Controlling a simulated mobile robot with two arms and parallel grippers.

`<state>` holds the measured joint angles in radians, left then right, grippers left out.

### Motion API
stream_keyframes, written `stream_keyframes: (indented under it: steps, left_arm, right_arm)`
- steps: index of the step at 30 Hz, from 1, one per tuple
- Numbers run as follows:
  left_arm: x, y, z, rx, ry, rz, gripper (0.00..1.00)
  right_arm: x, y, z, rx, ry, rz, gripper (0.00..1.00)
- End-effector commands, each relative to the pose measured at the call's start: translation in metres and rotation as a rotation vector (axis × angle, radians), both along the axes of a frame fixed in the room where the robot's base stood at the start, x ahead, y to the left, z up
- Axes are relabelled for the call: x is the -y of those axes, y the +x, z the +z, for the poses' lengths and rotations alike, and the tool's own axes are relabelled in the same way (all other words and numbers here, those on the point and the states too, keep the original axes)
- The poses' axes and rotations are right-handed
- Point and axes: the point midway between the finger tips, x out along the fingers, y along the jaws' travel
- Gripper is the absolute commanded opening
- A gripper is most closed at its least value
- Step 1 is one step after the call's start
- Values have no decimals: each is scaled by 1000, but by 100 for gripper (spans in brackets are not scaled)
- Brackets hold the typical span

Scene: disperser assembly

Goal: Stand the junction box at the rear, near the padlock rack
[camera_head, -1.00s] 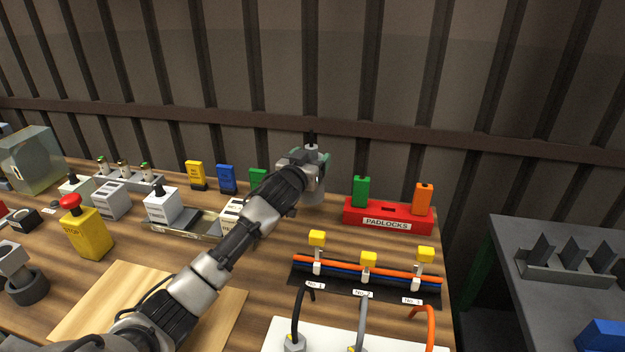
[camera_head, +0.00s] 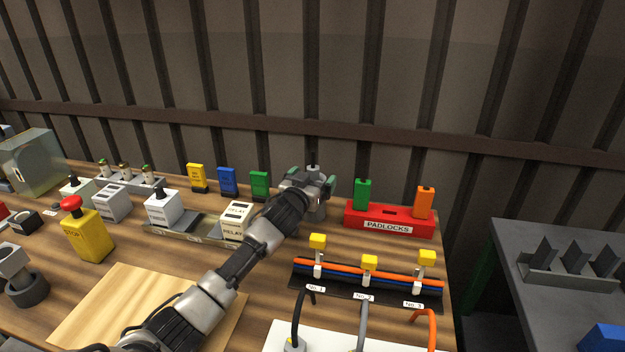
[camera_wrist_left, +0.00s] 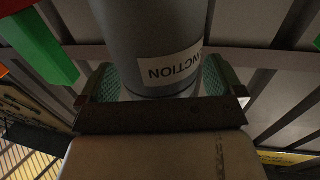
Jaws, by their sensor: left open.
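The junction box (camera_head: 316,208) is a grey cylinder with a small knob on top. It stands upright at the rear of the bench, just left of the red padlock rack (camera_head: 350,220). In the left wrist view the junction box (camera_wrist_left: 150,30) carries a white label, partly readable as "NCTION". My left gripper (camera_head: 311,180) is open, with its green-padded fingers on either side of the box; the fingers also show in the wrist view (camera_wrist_left: 160,85). The gripper hides part of the box in the head view. My right gripper is not in view.
A green padlock (camera_head: 362,194) and an orange padlock (camera_head: 425,202) stand in the rack. Blue (camera_head: 227,181), yellow (camera_head: 196,177) and green (camera_head: 260,185) blocks stand to the left. A relay (camera_head: 236,219) sits near my forearm. Cable clamps (camera_head: 369,265) lie in front.

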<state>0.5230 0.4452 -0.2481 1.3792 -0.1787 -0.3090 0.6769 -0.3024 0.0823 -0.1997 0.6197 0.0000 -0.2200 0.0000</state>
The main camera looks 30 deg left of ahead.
Motion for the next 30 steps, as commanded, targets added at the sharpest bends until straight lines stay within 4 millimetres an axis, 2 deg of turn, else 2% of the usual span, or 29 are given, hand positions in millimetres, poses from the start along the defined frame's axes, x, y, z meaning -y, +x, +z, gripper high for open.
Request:
stream_keyframes:
  steps: [5, 8, 11, 21, 25, 30]
  left_arm:
    - [0, -1, 2, 0, 0, 0, 96]
    - [1, -8, 2, -2, 0, -1, 96]
    - [2, -23, 3, -3, -1, -1, 96]
    - [5, -91, 4, -2, -1, 0, 96]
    - [7, -108, 3, -1, -1, -1, 96]
    - [7, -119, 2, 0, -1, -1, 96]
  right_arm:
    - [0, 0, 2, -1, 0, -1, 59]
    - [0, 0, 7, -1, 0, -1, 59]
    - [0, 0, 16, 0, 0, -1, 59]
    - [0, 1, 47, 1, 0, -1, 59]
    - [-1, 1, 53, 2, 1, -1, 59]
    - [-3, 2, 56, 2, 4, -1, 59]
